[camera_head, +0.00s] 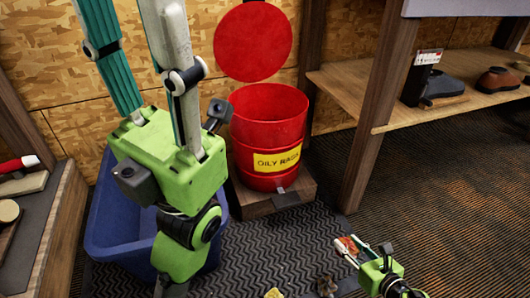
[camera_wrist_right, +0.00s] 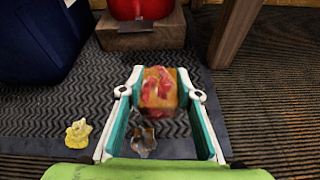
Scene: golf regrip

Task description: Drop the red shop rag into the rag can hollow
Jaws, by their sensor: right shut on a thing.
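The red rag (camera_wrist_right: 160,92), crumpled and partly orange, is between the fingers of my right gripper (camera_wrist_right: 160,78). In the head view the rag (camera_head: 348,246) shows at the lower right, with the right gripper (camera_head: 349,248) shut on it. The red rag can (camera_head: 268,135), labelled OILY RAGS, stands open-topped on a wooden base, up and left of that gripper. Its lower part (camera_wrist_right: 140,8) shows at the top of the right wrist view. The rag is apart from the can. My left gripper (camera_head: 130,45) is close to the camera, fingers apart and nothing seen between them; its tips are cut off.
A red round lid (camera_head: 253,42) is behind the can. A blue bin (camera_head: 110,215) stands left of it, partly behind my left arm. A wooden shelf (camera_head: 345,85) stands to the right.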

